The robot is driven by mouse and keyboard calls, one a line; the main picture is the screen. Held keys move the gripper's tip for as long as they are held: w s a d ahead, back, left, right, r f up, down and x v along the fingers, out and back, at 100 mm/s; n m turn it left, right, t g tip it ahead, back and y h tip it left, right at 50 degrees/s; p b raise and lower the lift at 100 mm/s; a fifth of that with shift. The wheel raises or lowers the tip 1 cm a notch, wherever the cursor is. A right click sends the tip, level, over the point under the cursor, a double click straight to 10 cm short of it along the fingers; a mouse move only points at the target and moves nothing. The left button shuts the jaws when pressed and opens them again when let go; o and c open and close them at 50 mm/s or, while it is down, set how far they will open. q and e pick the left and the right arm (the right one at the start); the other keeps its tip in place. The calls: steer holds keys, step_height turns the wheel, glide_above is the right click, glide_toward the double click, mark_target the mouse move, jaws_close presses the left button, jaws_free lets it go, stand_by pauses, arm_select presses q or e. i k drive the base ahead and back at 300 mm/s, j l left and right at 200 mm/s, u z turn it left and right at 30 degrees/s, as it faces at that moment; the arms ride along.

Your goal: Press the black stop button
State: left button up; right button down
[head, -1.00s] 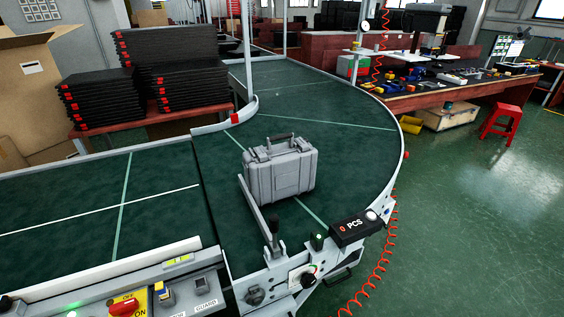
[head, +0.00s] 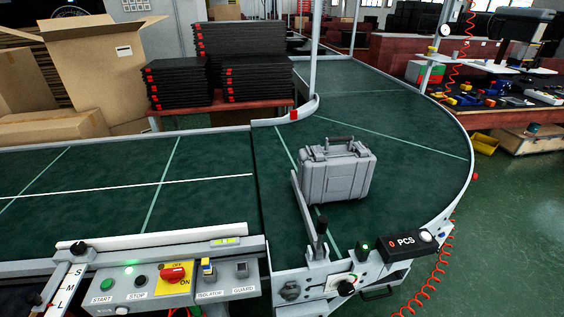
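The black stop button (head: 140,280) sits on the grey control panel (head: 215,284) at the lower left of the head view, above the label STOP. It is between the green start button (head: 106,285) and the red knob on a yellow plate (head: 172,274). A small green light glows just above the stop button. Neither of my grippers shows in the head view.
A grey case (head: 335,172) stands on the curved green conveyor (head: 400,110). A lever with a black handle (head: 320,226) and a PCS counter box (head: 405,241) stand at the conveyor's front edge. Cardboard boxes (head: 95,70) and stacked black trays (head: 245,60) are behind.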

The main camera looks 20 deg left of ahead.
mark_target(140, 280)
steer(key=u, duration=1.6)
